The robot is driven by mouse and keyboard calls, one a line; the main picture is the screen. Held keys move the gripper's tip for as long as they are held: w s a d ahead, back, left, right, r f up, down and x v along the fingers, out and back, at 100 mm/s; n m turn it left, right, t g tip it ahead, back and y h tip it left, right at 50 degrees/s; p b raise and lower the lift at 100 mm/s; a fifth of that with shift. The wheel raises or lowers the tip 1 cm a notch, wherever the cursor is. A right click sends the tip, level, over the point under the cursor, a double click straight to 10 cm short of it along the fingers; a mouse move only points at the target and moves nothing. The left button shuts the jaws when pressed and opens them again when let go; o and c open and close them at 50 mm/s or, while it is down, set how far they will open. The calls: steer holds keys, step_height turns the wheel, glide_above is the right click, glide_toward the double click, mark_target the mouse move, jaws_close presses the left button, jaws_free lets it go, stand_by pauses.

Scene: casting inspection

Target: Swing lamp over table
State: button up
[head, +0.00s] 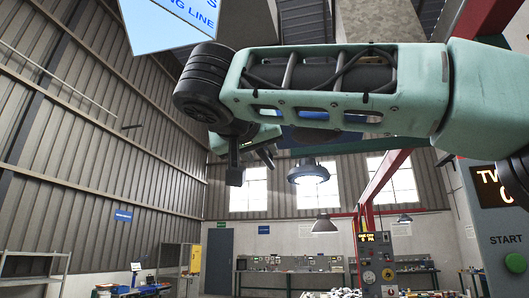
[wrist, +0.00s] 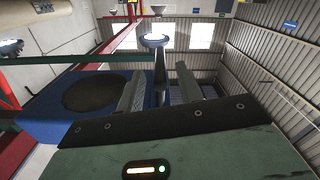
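A round lit lamp (head: 308,172) with a dark housing hangs in the middle of the head view, just below my arm. It also shows in the wrist view (wrist: 157,40), where its dark stem runs between the two fingers in the picture. I cannot tell how far beyond them it is. My gripper (head: 250,166) is left of the lamp in the head view, with its fingers apart. In the wrist view my gripper (wrist: 160,90) shows a clear gap on both sides of the stem. No table clearly belonging to the lamp can be made out.
A cone-shaped pendant lamp (head: 325,225) hangs farther back. A blue sign (head: 170,22) hangs at the top. Cluttered benches line the far wall; a shelf (head: 30,268) stands at lower left.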

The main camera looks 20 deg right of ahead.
mark_target(265, 158)
steer(key=shift+p+x, duration=0.45)
steer(key=shift+x, duration=1.65)
